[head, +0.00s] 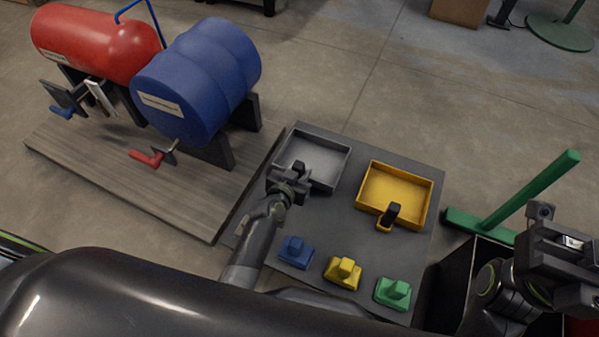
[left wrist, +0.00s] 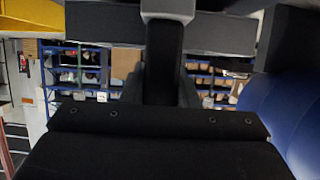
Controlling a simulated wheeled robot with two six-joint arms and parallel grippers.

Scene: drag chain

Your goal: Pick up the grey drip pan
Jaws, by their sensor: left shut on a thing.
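The grey drip pan (head: 322,153) is a shallow rectangular tray at the far left of the dark mat (head: 335,225). My left gripper (head: 297,172) is shut on the dark handle at the pan's near side. In the left wrist view, the handle runs between the fingers, and the grey pan (left wrist: 225,30) spans the top. Whether the pan is lifted clear of the mat is hard to tell. My right gripper (head: 568,265) is at the right edge of the head view, away from the pans; its finger gap is not clear.
A yellow pan (head: 395,195) lies to the right of the grey one. Blue (head: 296,252), yellow (head: 343,273) and green (head: 393,293) handled blocks stand nearer. Blue (head: 200,80) and red (head: 95,45) drums rest over a wooden platform (head: 140,185) at left. A green T-shaped tool (head: 530,190) is at right.

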